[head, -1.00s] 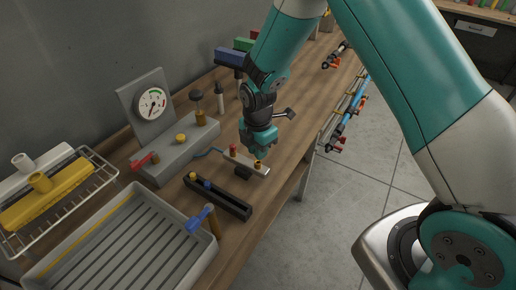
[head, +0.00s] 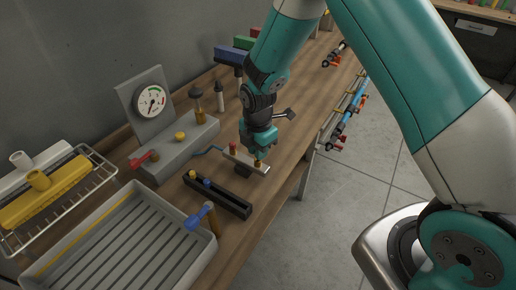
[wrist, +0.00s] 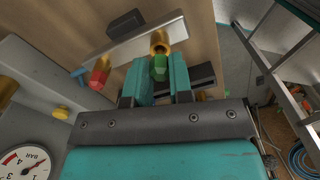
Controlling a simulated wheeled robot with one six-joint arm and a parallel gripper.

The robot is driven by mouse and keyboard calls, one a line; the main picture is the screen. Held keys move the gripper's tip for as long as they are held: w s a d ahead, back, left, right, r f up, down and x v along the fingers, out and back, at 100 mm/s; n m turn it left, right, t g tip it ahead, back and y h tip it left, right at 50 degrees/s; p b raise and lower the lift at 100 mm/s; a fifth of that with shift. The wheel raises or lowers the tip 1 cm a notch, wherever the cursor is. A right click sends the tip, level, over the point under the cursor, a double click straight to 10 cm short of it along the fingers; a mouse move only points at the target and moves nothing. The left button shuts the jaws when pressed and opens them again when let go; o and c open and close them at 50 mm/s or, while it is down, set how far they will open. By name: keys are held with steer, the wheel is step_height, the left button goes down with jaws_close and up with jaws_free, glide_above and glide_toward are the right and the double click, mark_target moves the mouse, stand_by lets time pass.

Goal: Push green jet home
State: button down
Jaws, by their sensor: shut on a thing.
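The green jet (wrist: 160,68) shows in the wrist view as a green six-sided piece between my fingers. My gripper (wrist: 160,78) is shut on it, one teal finger on each side. The jet's far end meets a brass socket (wrist: 158,42) on a pale metal bar (wrist: 135,42); how deep it sits I cannot tell. In the head view my gripper (head: 262,150) points down over the right end of the bar (head: 243,162), and the fingers hide the jet. A red jet (head: 233,148) stands at the bar's other end, also in the wrist view (wrist: 99,74).
A black rack (head: 222,197) with yellow and blue jets lies in front of the bar. A grey gauge stand (head: 150,97) and a red lever (head: 143,159) are to the left. A ribbed tray (head: 120,240) fills the near bench. The right bench edge is close.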

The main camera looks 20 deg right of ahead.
steer(key=shift+f+b, duration=0.6)
steer(key=shift+f, duration=0.3)
steer(key=c, duration=0.9)
jaws_free()
steer(key=shift+r, duration=0.1)
steer(key=shift+c, duration=0.2)
step_height(320, 180, up, 17)
steer(key=b, duration=0.3)
steer(key=shift+r, duration=0.2)
steer(key=s+a+r+m+y, duration=0.2)
steer(key=s+m, duration=0.5)
steer(key=s, duration=0.5)
steer(key=s+a+r+m+y, duration=0.2)
steer(key=s+r+m, duration=0.2)
steer(key=s+m, duration=0.4)
steer(key=s, duration=0.4)
steer(key=shift+s+a+r, duration=0.15)
steer(key=shift+s+a, duration=0.15)
steer(key=shift+s, duration=0.1)
